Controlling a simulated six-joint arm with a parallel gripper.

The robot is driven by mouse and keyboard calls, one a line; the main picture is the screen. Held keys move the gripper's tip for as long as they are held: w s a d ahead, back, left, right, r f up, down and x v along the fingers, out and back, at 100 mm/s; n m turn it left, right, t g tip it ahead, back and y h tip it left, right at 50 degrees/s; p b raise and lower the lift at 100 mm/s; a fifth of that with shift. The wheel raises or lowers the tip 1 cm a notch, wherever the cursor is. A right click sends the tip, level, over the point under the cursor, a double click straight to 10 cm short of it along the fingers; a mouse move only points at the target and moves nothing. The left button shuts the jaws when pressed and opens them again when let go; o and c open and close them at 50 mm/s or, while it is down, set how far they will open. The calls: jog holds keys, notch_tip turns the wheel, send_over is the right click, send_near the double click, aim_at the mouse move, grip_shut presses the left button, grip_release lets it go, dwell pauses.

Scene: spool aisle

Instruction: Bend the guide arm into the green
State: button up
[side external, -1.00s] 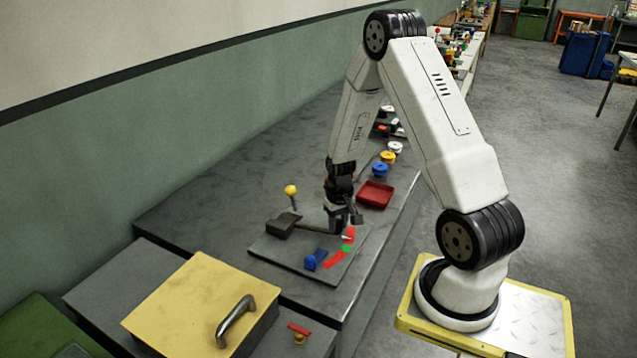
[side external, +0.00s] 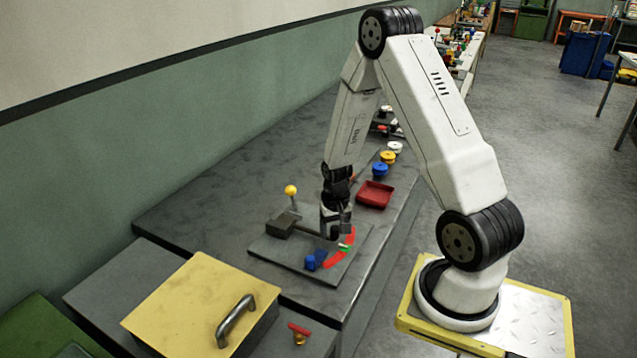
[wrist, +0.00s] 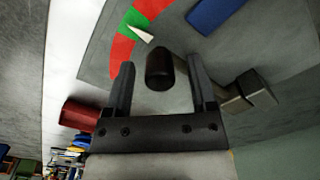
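The guide arm is a dark bar (wrist: 230,98) reaching from a dark block (side external: 281,224) on a grey plate (side external: 275,247). Its black post (wrist: 160,70) stands at the free end, and a white pointer (wrist: 140,34) sticks out from there. The pointer tip lies over the green patch (wrist: 133,21) of the scale, close to its edge with the red band (wrist: 122,62). My gripper (side external: 336,229) is low over the plate. In the wrist view its fingers (wrist: 161,68) stand open on both sides of the post, with a gap showing on each side. Part of the bar is hidden behind one finger.
A blue block (side external: 310,263) stands on the plate near the scale, and a yellow ball on a stem (side external: 291,190) rises behind the dark block. A red tray (side external: 375,194) and spools (side external: 380,169) lie farther along. A yellow box with a handle (side external: 200,305) is in front.

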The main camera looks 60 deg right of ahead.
jog(key=shift+r, duration=0.15)
jog(key=shift+r, duration=3.75)
jog(key=s+a+r+n+t, duration=0.1)
jog(key=a+r+n, duration=0.2)
jog(key=a, duration=0.7)
jog(key=s+a+r+n+t, duration=0.1)
jog(key=a+r+n, duration=0.2)
jog(key=a+n, duration=0.3)
jog(key=a, duration=0.4)
jog(key=shift+s+r+t, duration=0.2)
jog(key=shift+r+t, duration=0.1)
jog(key=shift+r, duration=0.05)
